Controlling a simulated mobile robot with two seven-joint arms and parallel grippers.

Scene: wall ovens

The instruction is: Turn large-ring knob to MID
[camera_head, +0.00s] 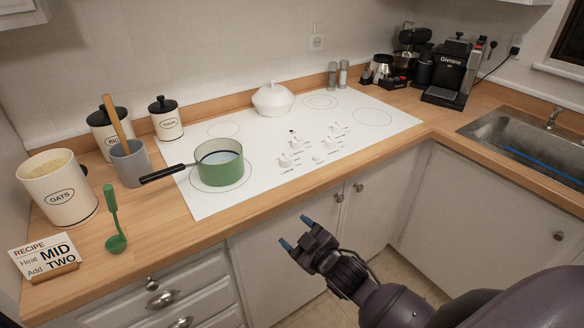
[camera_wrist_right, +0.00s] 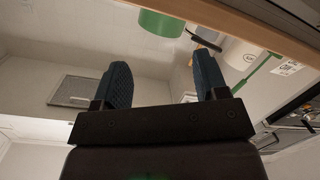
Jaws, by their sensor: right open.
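The white cooktop (camera_head: 270,185) is set in the wooden counter. Several white knobs with printed marks sit on its middle panel, such as the knob (camera_head: 285,160) at the front left and the knob (camera_head: 337,129) at the back right. Their settings are too small to read. I cannot tell which is the large-ring knob. A green pot (camera_head: 221,172) with a black handle stands on the front left ring. My right gripper (camera_head: 294,232) is open and empty in front of the lower cabinets, below the counter edge and apart from the knobs. My left gripper is not in view.
A recipe card (camera_head: 45,258) reads "Heat MID, Add TWO". A white lidded pot (camera_head: 273,99) is at the back. A coffee machine (camera_head: 452,72) and sink (camera_head: 530,140) are right.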

